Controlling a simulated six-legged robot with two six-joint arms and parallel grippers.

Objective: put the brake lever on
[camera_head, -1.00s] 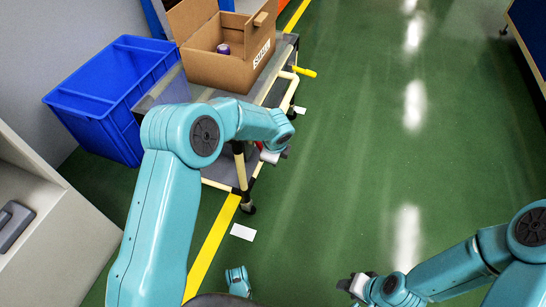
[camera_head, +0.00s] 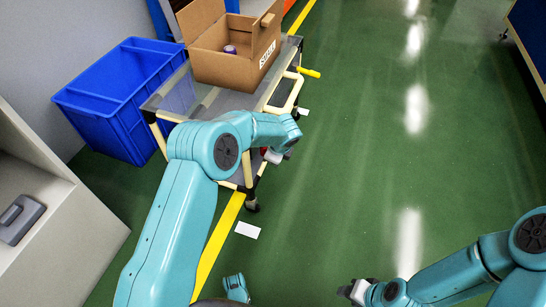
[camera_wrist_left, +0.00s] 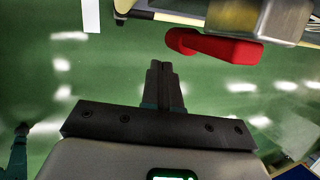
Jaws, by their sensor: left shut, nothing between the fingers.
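A red lever (camera_wrist_left: 218,47) shows in the left wrist view, beside a grey metal block at the cart's edge. I take it to be the brake lever. In the head view only a bit of red (camera_head: 264,151) shows beside my left gripper (camera_head: 274,157), partly hidden by my arm. In the left wrist view my left gripper (camera_wrist_left: 160,72) is shut and empty, its fingertips short of the lever and apart from it in the picture. My right gripper (camera_head: 350,291) hangs over the floor at the lower right; its jaws are too small to read.
The cart (camera_head: 230,101) carries an open cardboard box (camera_head: 222,70) with a purple-topped item inside. A yellow handle (camera_head: 309,72) sticks out at its right. A blue crate (camera_head: 98,128) stands left of it. The green floor (camera_head: 360,150) to the right is clear.

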